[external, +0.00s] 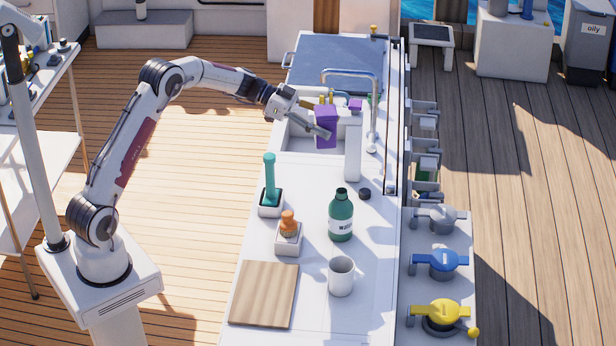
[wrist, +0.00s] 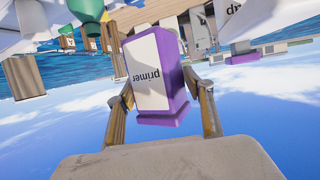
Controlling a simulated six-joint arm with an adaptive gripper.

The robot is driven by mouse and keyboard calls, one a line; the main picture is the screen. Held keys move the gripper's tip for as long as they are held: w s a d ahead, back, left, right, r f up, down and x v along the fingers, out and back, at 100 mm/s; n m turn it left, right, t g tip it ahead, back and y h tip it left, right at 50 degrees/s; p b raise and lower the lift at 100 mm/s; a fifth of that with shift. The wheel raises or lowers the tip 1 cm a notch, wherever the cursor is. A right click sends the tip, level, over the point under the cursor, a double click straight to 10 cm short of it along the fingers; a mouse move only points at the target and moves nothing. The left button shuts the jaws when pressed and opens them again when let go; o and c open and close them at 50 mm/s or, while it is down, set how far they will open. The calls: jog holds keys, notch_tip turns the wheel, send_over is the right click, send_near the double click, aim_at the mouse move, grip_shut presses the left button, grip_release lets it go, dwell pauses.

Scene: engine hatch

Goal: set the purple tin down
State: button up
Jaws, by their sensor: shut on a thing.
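The purple tin (external: 326,115) has a white label reading "primer", which appears upside down in the wrist view (wrist: 150,75). My gripper (external: 315,118) is shut on the tin, with one finger on each side of it in the wrist view (wrist: 165,95). In the external view the tin is at the white sink basin on the counter; I cannot tell whether its base touches anything. Part of the tin is hidden behind my gripper.
A second purple-based item (wrist: 250,55) with a label shows in the wrist view. A tall tap (external: 375,105) stands right of the sink. Nearer are a green bottle (external: 341,218), a white mug (external: 341,277), two small holders and a wooden board (external: 264,294).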

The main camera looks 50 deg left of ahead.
aim_at(326, 110)
notch_tip(326, 110, up, 7)
jog(key=shift+r, duration=0.2)
jog(key=s+a+n+t+y, duration=0.1)
jog(key=s+a, duration=0.3)
jog(key=a, duration=1.2)
jog(key=shift+s+n+t+y, duration=0.2)
jog(key=shift+n+t+y, duration=0.1)
jog(key=shift+n+t, duration=0.15)
jog(key=f, duration=1.8)
jog(key=shift+d, duration=0.25)
jog(key=shift+c, duration=0.2)
jog(key=shift+f, duration=0.35)
notch_tip(326, 110, down, 6)
jog(key=shift+f, duration=0.25)
jog(key=shift+f, duration=1.75)
